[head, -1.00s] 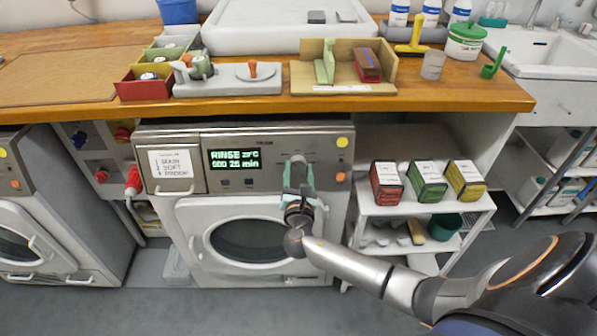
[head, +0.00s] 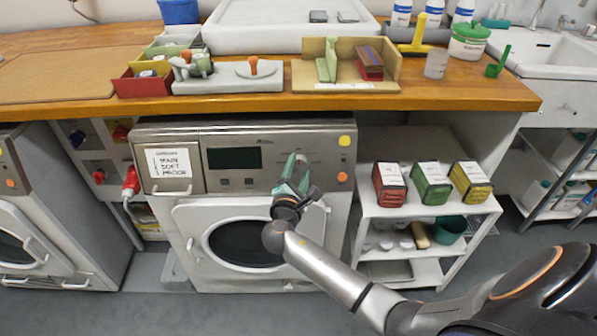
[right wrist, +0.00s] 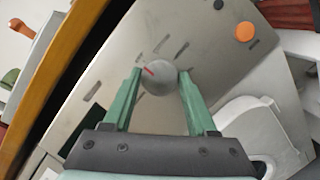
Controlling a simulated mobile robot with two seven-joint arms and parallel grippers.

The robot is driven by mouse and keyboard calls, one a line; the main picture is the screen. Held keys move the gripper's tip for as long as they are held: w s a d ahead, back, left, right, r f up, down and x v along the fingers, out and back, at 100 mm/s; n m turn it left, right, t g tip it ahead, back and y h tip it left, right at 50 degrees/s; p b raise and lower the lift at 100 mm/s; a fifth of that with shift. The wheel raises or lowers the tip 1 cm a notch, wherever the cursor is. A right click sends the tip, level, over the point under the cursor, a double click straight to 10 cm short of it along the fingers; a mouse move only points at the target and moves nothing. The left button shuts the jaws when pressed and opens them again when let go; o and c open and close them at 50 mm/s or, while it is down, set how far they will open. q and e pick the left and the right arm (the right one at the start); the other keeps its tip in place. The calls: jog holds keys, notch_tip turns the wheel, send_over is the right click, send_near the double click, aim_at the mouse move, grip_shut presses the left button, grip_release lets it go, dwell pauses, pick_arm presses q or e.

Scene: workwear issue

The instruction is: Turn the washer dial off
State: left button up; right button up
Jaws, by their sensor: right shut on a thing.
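The washer (head: 250,135) stands under the wooden counter with its round door shut. Its display (head: 234,158) is dark and blank. The round grey dial (right wrist: 160,79) with a red mark is on the control panel, between the fingertips in the right wrist view. The red mark points to one of several short dark marks printed around the dial. My right gripper (head: 296,172), with green fingers, is shut on the dial and hides most of it in the head view. My left gripper is not in view.
The counter edge (head: 420,104) overhangs the panel. A white shelf (head: 400,208) with several boxes stands at right, close to my right arm.

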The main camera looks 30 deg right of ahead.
jog(key=shift+m, duration=0.4)
jog(key=o, duration=1)
jog(key=shift+c, duration=0.2)
jog(key=o, duration=0.4)
jog(key=p+v, duration=0.1)
jog(key=v, duration=1.1)
jog(key=shift+s+a+r, duration=0.15)
jog(key=shift+s+a, duration=0.05)
